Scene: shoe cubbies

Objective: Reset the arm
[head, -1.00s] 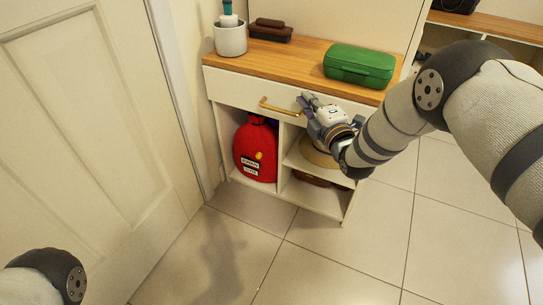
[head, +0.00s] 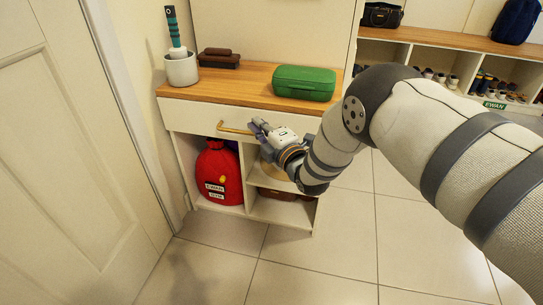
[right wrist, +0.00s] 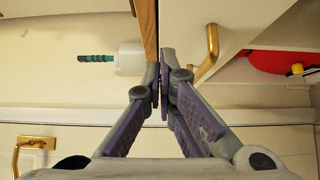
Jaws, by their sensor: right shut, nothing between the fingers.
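My right arm reaches in from the right in the head view. Its gripper (head: 259,125) is in front of the white cabinet's drawer (head: 200,115), just to the right of the brass drawer handle (head: 236,129). In the right wrist view the purple-padded fingers (right wrist: 160,95) are together with nothing between them. The handle (right wrist: 208,55) stands to the right of the fingertips there and looks apart from them. The drawer looks shut. My left gripper is in neither current view.
A green case (head: 304,82), a brown brush (head: 219,58) and a white pot (head: 181,70) with a teal-handled tool stand on the wooden top. A red bag (head: 219,172) sits in the cubby below. A door (head: 70,160) is at left. Tiled floor in front is clear.

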